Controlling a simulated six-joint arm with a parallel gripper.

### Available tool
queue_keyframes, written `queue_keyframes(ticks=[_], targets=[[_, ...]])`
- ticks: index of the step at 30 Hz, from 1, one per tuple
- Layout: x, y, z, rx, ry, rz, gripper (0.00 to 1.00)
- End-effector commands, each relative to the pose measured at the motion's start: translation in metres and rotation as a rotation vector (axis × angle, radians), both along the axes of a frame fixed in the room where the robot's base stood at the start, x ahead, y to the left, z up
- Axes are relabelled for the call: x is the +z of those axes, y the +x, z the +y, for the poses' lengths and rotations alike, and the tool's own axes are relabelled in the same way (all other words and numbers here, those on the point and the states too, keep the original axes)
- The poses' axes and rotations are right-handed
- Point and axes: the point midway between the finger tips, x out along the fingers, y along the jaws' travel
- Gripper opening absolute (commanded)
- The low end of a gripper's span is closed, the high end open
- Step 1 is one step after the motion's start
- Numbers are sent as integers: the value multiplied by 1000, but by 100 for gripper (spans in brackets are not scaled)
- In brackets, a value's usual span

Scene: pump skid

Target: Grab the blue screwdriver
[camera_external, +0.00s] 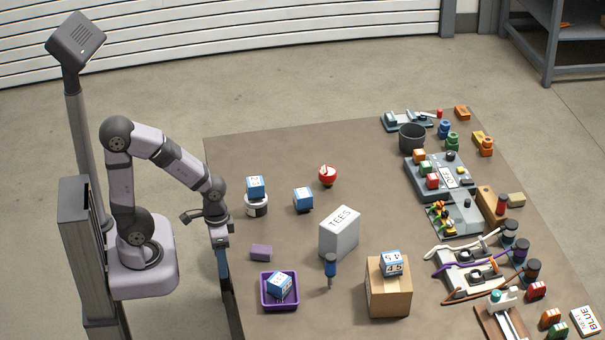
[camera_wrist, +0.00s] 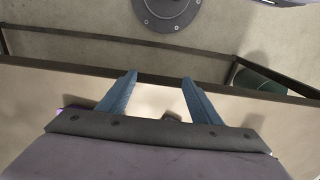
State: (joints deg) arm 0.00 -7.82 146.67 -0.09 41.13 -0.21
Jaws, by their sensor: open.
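The blue screwdriver (camera_external: 330,267) stands upright on the brown table (camera_external: 285,235), blue handle up, in the external view. It is in front of a grey box marked TEES, and is not visible in the wrist view. My gripper (camera_external: 222,243) is at the table's left edge, left of the screwdriver and well apart from it. In the wrist view my gripper (camera_wrist: 158,78) shows two blue fingers spread apart with nothing between them.
The grey TEES box (camera_external: 339,235) is just behind the screwdriver; a cardboard box (camera_external: 388,295) with a blue-and-white cube is to its right. A purple tray (camera_external: 264,303) holding a cube and a purple block (camera_external: 261,253) are to its left. Fixtures crowd the table's right side.

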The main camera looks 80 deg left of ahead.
Motion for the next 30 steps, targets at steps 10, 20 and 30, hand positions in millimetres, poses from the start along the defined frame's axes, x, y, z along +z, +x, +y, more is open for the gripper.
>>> queue_keyframes(ticks=[10, 20, 30], targets=[[0, 0, 0, 0, 0, 0, 58], [0, 0, 0, 0, 0, 0, 43], [-2, 1, -4, 76, -35, 0, 43]])
